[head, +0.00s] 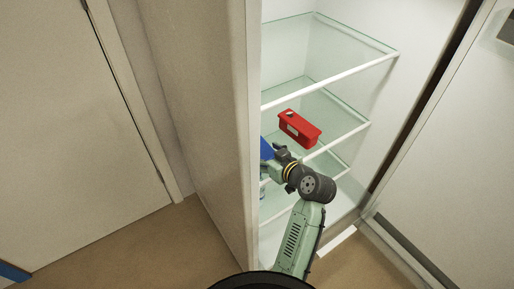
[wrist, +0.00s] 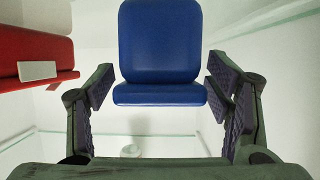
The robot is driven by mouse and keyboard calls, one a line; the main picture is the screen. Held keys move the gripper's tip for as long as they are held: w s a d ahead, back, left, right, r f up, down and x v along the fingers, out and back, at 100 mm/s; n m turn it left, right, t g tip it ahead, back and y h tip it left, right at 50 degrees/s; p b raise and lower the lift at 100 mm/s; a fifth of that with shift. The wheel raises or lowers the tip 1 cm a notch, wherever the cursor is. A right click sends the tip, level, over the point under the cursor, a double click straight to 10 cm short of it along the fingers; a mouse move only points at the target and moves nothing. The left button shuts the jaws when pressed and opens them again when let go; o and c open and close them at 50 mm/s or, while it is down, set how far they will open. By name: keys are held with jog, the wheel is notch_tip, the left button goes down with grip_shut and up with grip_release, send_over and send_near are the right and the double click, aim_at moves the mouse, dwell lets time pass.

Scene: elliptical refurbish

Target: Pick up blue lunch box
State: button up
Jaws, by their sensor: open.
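The blue lunch box (wrist: 160,45) is in the upper middle of the wrist view, with a rounded body and a lip along its lower edge. My gripper (wrist: 162,92) is open, with one finger on each side of the box and gaps showing between the pads and its sides. In the head view only a strip of the blue box (head: 266,149) shows at the cabinet's left edge, partly hidden by the cabinet side and my gripper (head: 268,160). My arm reaches into the cabinet from below.
A red box (head: 299,129) with a pale label sits on a glass shelf; it also shows at the left of the wrist view (wrist: 35,55). Glass shelves (head: 328,48) with white front edges lie above and below. The cabinet's side wall (head: 205,110) stands close on the left.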

jog(key=shift+c, duration=0.2)
jog(key=c, duration=1.6)
